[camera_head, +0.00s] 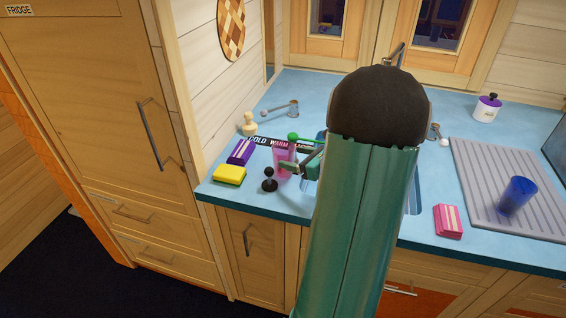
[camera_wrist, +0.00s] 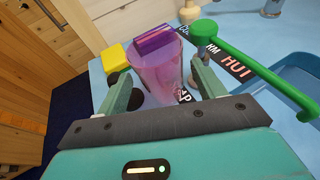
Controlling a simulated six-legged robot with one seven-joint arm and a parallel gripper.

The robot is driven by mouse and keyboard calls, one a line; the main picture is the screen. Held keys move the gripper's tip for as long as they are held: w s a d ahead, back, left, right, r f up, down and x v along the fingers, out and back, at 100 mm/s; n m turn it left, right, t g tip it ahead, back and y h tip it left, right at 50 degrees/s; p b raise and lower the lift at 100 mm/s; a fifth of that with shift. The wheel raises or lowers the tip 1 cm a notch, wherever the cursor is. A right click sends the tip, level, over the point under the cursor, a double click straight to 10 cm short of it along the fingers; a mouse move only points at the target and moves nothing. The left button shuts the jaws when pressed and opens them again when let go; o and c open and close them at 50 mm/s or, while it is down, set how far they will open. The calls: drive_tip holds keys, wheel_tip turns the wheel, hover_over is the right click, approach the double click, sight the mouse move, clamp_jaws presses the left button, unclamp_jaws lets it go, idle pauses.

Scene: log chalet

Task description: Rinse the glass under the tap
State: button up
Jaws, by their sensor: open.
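A see-through pink-purple glass (camera_head: 284,160) stands upright on the blue counter left of the sink (camera_head: 415,195). It also shows in the wrist view (camera_wrist: 158,75). My gripper (camera_head: 291,167) is at the glass, its fingers open on either side of it in the wrist view (camera_wrist: 163,82); I cannot tell whether they touch it. A green bar with a round knob (camera_wrist: 250,70) runs from beside the glass towards the basin; its knob shows in the head view (camera_head: 293,137). I cannot tell whether it is the tap or its lever. My arm hides most of the sink.
Close to the glass are a yellow sponge (camera_head: 229,174), a purple box (camera_head: 241,151), a black-knobbed lever (camera_head: 269,180) and a label strip (camera_head: 262,141). Right of the sink are a pink box (camera_head: 448,221) and a grey drying mat (camera_head: 480,172) bearing a blue glass (camera_head: 516,195).

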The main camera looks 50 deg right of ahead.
drive_tip(key=x, duration=0.4)
drive_tip(key=shift+w+a+r, duration=0.1)
drive_tip(key=shift+w+a, duration=0.05)
drive_tip(key=shift+w, duration=0.25)
drive_tip(key=c, duration=0.8)
drive_tip(key=shift+c, duration=0.2)
drive_tip(key=shift+s+r, duration=0.4)
drive_tip(key=w+r+v, duration=0.1)
drive_tip(key=r+v, duration=0.2)
drive_tip(key=v, duration=1.1)
drive_tip(key=shift+s, duration=0.45)
drive_tip(key=shift+s, duration=0.1)
